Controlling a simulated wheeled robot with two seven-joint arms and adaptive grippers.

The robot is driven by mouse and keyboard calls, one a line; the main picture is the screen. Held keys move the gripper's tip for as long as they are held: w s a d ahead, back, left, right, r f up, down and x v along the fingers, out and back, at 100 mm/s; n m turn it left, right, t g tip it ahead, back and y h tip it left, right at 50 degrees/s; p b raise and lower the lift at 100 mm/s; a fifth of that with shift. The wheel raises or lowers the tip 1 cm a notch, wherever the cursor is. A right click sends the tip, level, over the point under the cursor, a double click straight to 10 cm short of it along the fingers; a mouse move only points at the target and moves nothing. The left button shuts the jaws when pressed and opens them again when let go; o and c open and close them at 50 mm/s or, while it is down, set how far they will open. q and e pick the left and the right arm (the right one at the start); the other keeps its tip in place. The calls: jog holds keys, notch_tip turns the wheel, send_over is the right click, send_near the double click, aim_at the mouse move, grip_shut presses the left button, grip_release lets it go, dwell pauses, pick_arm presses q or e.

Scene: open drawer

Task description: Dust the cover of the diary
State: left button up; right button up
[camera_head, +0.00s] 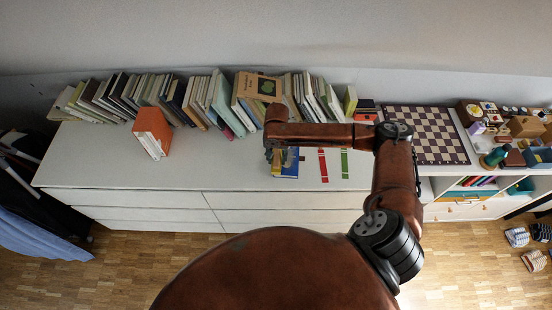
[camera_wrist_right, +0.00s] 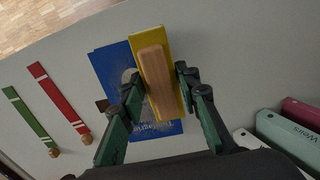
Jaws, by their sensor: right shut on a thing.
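The diary appears to be the blue book with pale cover lettering (camera_wrist_right: 112,62), lying flat on the white cabinet top; its blue edge also shows in the head view (camera_head: 287,170). A yellow duster with a wooden grip block (camera_wrist_right: 155,70) lies over the diary's right part. My right gripper (camera_wrist_right: 158,80) is shut on the wooden block, one finger on each side. I cannot tell whether the duster touches the cover. In the head view the right gripper (camera_head: 277,152) is mostly hidden by its own arm. My left gripper is out of view.
A red strip (camera_head: 323,165) and a green strip (camera_head: 344,163) lie right of the diary. A row of books (camera_head: 215,98) leans along the wall behind. An orange book (camera_head: 152,132) stands at left. A chessboard (camera_head: 425,135) lies at right.

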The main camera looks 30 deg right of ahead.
aim_at(296, 166)
dwell(0.4)
jog(key=shift+f, duration=0.95)
dwell(0.3)
jog(key=d+p, duration=0.1)
jog(key=s+p, duration=0.1)
jog(key=shift+s+d+r+p, duration=0.2)
jog(key=shift+d+p, duration=0.1)
jog(key=shift+d, duration=0.05)
jog(key=shift+s+d+p, duration=0.35)
jog(key=shift+d+p, duration=0.2)
jog(key=shift+p, duration=0.05)
jog(key=shift+s+d+f+p, duration=0.1)
jog(key=shift+s+d+p, duration=0.15)
jog(key=shift+d+p, duration=0.05)
jog(key=shift+s+d+p, duration=0.8)
jog(key=shift+d+p, duration=0.3)
jog(key=shift+p, duration=0.1)
jog(key=shift+s+d+f+p, duration=0.15)
jog(key=shift+s+d+p, duration=0.2)
jog(key=shift+d, duration=0.2)
